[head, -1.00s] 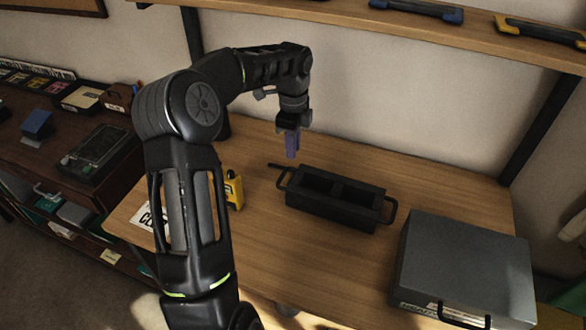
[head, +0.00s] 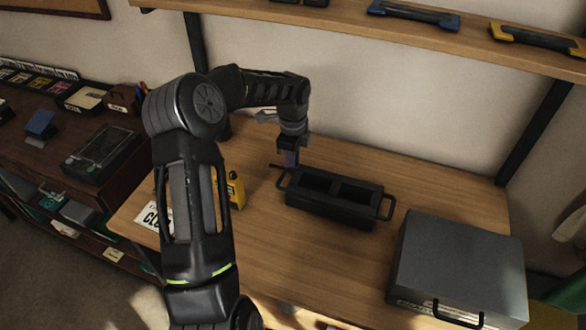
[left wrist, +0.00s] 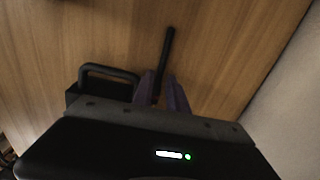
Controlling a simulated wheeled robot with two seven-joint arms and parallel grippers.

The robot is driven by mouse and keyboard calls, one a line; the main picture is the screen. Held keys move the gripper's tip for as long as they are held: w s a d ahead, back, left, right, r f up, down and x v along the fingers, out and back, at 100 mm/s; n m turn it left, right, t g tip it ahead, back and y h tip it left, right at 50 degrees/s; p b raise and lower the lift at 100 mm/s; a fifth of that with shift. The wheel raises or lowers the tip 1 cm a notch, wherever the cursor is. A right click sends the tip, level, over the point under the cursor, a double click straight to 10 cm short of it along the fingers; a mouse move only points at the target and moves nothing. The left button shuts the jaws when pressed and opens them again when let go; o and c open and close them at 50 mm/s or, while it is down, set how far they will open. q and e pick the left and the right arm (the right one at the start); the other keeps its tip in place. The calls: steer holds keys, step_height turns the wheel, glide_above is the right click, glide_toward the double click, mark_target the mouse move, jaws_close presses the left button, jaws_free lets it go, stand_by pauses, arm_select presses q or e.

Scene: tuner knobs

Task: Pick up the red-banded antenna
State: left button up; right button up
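A thin dark rod, seemingly the antenna (head: 275,166), lies on the table by the left handle of a black two-compartment holder (head: 331,197); I cannot make out a red band. In the left wrist view the rod (left wrist: 167,52) points away from my left gripper (left wrist: 160,80), its near end between the two purple fingers. The fingers are apart, and no firm grip on the rod shows. In the head view my left gripper (head: 290,159) points down just above the table at that handle, partly hiding the rod's near end. My right gripper is not in view.
A grey case (head: 458,263) with a black handle sits at the table's right. A yellow device (head: 236,190) stands left of the holder, partly behind my left arm. A shelf (head: 340,22) with tools runs above. The table's front middle is clear.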

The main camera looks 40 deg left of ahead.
arm_select(q)
steer(key=shift+s+d+f, duration=0.25)
steer(key=shift+f, duration=0.4)
steer(key=shift+w, duration=0.15)
steer(key=shift+w+r, duration=0.1)
steer(key=shift+a+r, duration=0.1)
jaws_close()
